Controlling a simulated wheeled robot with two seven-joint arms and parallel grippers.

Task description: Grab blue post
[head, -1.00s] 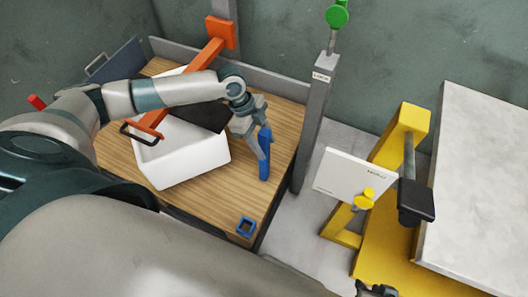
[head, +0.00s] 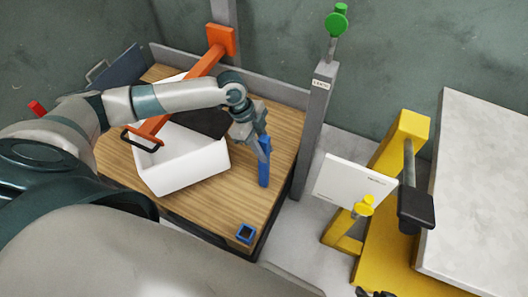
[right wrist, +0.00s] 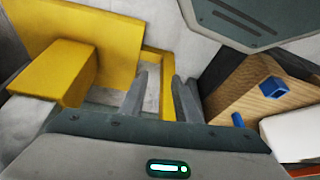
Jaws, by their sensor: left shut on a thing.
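The blue post (head: 264,173) stands upright near the right side of the wooden table top, to the right of the white bin. My left gripper (head: 263,146) is shut on its upper part, and its fingers hide some of it. The post also shows in the right wrist view (right wrist: 238,120). I cannot tell whether its foot touches the table.
The white bin (head: 185,173) with a dark sheet stands left of the post. An orange lever arm (head: 195,80) reaches over it. A grey upright (head: 315,130) stands at the table's right edge. A yellow press (head: 395,150) with a white board is further right.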

